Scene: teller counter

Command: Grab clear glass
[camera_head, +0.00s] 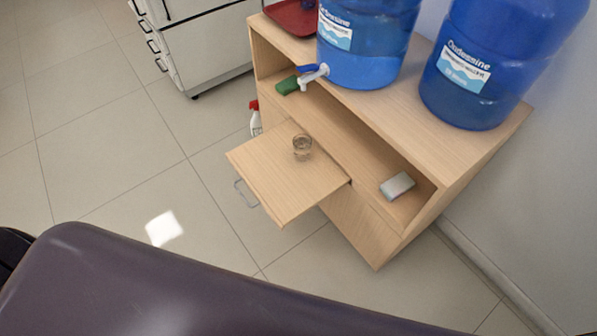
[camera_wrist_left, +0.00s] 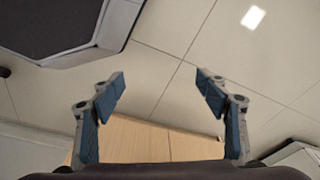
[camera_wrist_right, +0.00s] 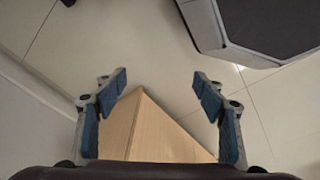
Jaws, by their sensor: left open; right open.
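The clear glass (camera_head: 302,147) is small and stands on the pulled-out wooden shelf (camera_head: 270,185) of the cabinet in the head view. It looks upright. My left gripper (camera_wrist_left: 165,90) is open and empty in the left wrist view, with a light wooden surface below it. My right gripper (camera_wrist_right: 160,88) is open and empty in the right wrist view, with a wooden corner below it. The glass shows in neither wrist view, and neither gripper shows in the head view.
A spray bottle (camera_head: 255,118) stands behind the shelf. The tiled floor at left is clear.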

